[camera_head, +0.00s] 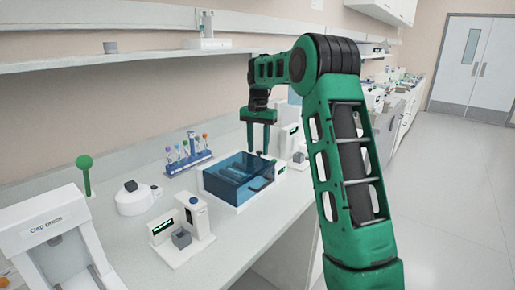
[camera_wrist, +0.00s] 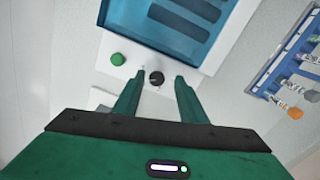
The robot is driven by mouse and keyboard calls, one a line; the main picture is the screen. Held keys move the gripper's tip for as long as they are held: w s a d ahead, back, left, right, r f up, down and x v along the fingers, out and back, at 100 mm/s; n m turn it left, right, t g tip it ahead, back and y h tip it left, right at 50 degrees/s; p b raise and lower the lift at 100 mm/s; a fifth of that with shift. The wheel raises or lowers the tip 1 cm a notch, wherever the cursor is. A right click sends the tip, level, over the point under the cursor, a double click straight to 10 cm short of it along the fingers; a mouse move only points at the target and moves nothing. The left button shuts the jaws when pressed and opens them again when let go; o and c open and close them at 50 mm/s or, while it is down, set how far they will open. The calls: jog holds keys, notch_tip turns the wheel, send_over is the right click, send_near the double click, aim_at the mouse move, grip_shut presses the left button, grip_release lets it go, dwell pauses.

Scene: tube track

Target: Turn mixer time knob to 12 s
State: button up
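A white device with a transparent blue lid (camera_head: 240,178) sits on the bench; the same blue-lidded device shows in the wrist view (camera_wrist: 215,58). My gripper (camera_head: 262,151) points down over the device's far right end. The knob's setting is too small to read. No time readout is legible.
A blue rack of capped tubes (camera_head: 188,155) stands behind the device. A white instrument with a small display (camera_head: 185,228), a round white device (camera_head: 138,198) and a cap press (camera_head: 55,240) stand to the left. A shelf runs above. The floor at right is clear.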

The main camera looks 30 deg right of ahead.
jog(key=shift+r, duration=0.1)
notch_tip(320, 180, up, 10)
jog(key=shift+r, duration=0.25)
dwell(0.4)
